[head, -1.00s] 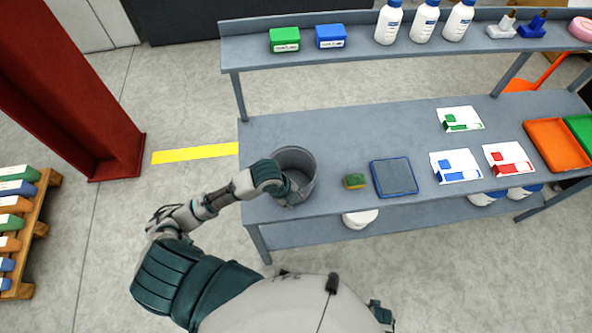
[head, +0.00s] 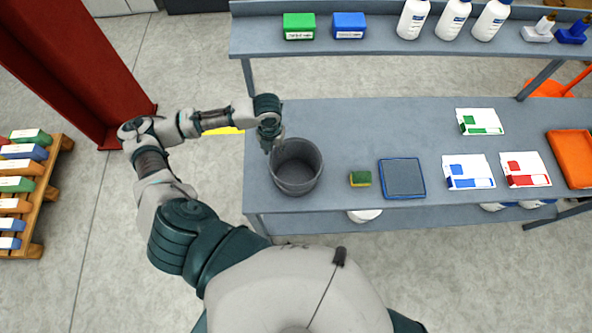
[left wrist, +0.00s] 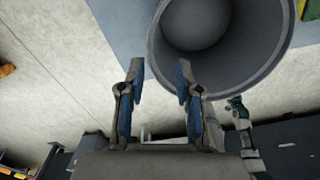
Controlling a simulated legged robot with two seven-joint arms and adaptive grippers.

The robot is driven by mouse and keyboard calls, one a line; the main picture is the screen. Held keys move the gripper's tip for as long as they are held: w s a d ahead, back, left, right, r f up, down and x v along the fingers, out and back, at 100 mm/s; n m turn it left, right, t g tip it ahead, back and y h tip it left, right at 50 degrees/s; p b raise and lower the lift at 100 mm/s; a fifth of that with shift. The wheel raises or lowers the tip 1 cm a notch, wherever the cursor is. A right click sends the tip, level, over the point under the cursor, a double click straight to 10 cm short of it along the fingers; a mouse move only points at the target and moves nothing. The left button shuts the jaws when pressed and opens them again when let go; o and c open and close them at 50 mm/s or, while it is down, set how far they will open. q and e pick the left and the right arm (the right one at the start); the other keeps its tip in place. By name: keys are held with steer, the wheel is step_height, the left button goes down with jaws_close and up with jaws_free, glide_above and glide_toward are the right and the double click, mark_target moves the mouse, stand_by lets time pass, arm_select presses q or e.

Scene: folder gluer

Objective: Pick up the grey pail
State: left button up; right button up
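The grey pail (head: 299,182) stands upright and open-topped on the left end of the workbench, and it looks empty. It also shows large at the top of the left wrist view (left wrist: 268,50). My left gripper (head: 271,145) is at the pail's back left rim in the head view. In the left wrist view my left gripper (left wrist: 160,72) has its two fingers spread with nothing between them. Its right finger overlaps the pail's rim in the picture; I cannot tell if they touch. My right gripper seems to show small in the left wrist view (left wrist: 238,108), its fingers unclear.
The grey workbench (head: 350,130) also bears a green and yellow sponge (head: 360,178), a blue-edged pad (head: 402,178), printed cards (head: 468,171) and an orange tray (head: 572,157). A raised shelf (head: 380,45) runs behind. A red column (head: 75,70) stands left.

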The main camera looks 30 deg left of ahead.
mark_target(274, 158)
arm_select(q)
steer(key=f, duration=0.8)
steer(key=shift+w+a+p, duration=0.25)
steer(key=shift+a+p, duration=0.05)
steer(key=shift+a, duration=0.1)
jaws_close()
